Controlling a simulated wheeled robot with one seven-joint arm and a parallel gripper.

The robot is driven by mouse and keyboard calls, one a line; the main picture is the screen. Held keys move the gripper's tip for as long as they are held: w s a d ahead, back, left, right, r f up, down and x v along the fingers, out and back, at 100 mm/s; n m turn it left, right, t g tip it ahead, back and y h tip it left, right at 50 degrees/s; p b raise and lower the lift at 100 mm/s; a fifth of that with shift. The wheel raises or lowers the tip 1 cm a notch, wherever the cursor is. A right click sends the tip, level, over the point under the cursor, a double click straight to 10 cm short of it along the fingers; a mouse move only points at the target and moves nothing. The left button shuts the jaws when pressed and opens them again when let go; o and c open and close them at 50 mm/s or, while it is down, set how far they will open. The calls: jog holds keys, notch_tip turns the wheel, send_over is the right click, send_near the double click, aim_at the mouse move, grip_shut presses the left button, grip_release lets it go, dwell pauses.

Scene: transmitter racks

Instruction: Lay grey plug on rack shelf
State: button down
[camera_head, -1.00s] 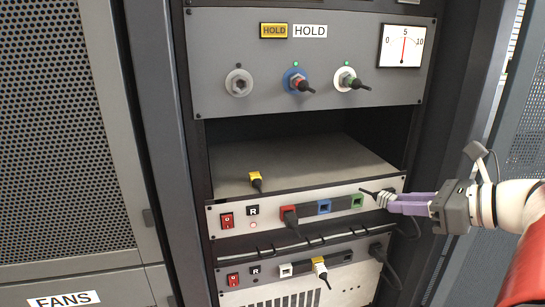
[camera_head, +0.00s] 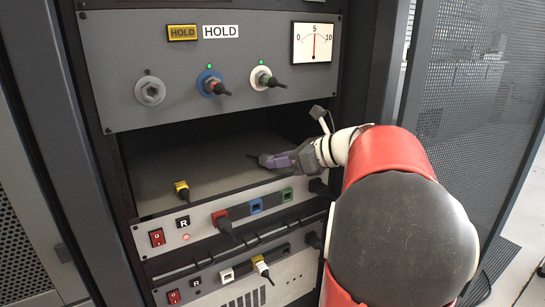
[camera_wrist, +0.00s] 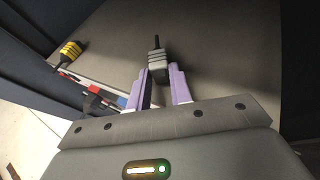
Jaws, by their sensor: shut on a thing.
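My gripper (camera_head: 268,160) reaches into the open bay from the right, low over the rack shelf (camera_head: 205,165). It is shut on the grey plug, whose dark tip shows only small beyond the fingers in the head view. In the wrist view, the grey plug (camera_wrist: 157,62) sits between the purple fingertips (camera_wrist: 158,80), its dark stem pointing away from my gripper over the grey shelf surface (camera_wrist: 215,50). I cannot tell whether the plug touches the shelf.
A yellow plug (camera_head: 181,190) lies at the shelf's front left; it also shows in the wrist view (camera_wrist: 70,50). Below is a panel with red, blue and green (camera_head: 286,194) ports; a dark plug sits in the red one. The shelf's middle is clear.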

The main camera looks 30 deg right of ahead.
aim_at(273, 157)
jog(key=w, duration=0.3)
jog(key=shift+a, duration=0.1)
jog(key=shift+w+f, duration=0.2)
jog(key=shift+f, duration=0.15)
jog(key=shift+f, duration=0.1)
jog(key=c, duration=1.3)
grip_release()
jog(key=shift+o, duration=0.2)
